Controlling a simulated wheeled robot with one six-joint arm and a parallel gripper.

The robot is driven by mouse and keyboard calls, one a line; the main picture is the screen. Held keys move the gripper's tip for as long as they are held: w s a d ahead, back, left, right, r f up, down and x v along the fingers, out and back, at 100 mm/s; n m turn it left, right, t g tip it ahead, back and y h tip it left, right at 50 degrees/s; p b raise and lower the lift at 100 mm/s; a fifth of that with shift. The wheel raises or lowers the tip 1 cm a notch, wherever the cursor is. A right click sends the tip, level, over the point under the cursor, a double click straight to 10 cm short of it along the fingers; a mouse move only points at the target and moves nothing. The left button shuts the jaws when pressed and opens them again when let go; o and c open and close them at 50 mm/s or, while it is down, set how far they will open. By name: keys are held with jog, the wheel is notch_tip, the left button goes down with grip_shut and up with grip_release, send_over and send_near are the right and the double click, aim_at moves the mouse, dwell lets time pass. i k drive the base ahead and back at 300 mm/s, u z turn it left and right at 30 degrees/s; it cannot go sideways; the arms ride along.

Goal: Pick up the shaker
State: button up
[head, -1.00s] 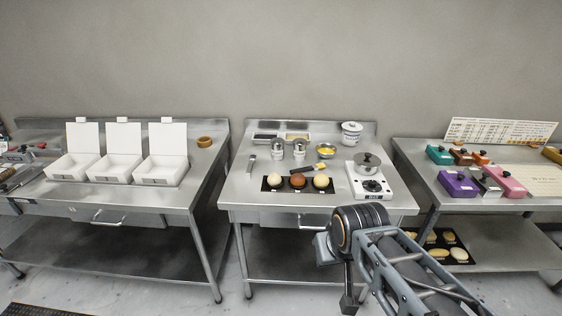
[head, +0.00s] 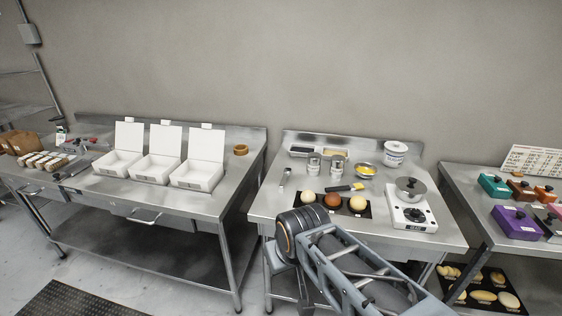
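Two metal canisters with labels stand upright side by side on the middle steel table (head: 268,205), a left one (head: 314,164) and a right one (head: 337,166). They look like shakers, but I cannot tell which is the task's shaker. My gripper (head: 305,292) hangs low at the bottom of the head view, in front of the table and apart from both canisters. It is dark and partly hidden by my arm, so its fingers cannot be made out.
White open boxes (head: 197,178) stand on the left table.

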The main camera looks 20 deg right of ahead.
aim_at(314, 159)
jog(key=z, duration=0.1)
jog(key=i, duration=1.1)
jog(key=z, duration=0.7)
